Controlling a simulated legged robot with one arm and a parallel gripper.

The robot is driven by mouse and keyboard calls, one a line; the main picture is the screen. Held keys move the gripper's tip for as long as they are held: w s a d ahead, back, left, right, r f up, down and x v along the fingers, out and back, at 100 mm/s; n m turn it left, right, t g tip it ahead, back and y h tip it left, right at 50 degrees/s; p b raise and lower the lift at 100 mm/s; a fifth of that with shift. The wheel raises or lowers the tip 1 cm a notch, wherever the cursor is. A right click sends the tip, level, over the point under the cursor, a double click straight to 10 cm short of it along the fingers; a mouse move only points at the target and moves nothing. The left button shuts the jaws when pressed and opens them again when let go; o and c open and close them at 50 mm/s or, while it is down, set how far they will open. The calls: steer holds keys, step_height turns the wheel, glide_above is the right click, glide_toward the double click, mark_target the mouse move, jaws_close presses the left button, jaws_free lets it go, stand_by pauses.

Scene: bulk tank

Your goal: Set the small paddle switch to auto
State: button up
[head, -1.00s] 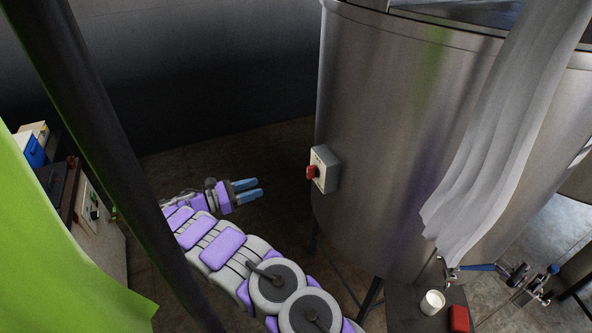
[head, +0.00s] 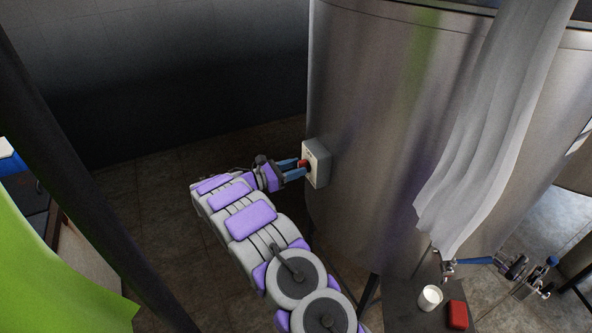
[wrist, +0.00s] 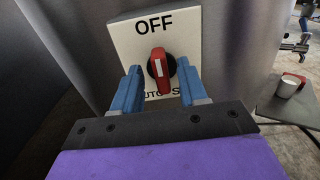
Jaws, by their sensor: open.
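The red paddle switch (wrist: 161,70) sits on a pale switch box (head: 319,165) fixed to the side of the steel tank (head: 375,130). In the wrist view its white mark points up toward the word OFF on the plate (wrist: 125,34). Lettering below the switch is partly hidden by my gripper and looks like AUTO at the lower left. My gripper (wrist: 158,84) is open, with one blue finger on each side of the red paddle, and I see gaps between paddle and fingers. In the head view my gripper (head: 299,167) is at the box front.
A white curtain (head: 485,130) hangs over the tank's right side. A white cup (head: 429,298) and a red block (head: 458,314) stand on a low dark table (head: 397,310). A dark post (head: 80,190) and a green sheet (head: 50,270) are at left.

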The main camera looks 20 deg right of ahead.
steer(key=shift+d, duration=0.15)
steer(key=shift+c, duration=0.7)
steer(key=shift+d, duration=0.2)
jaws_close()
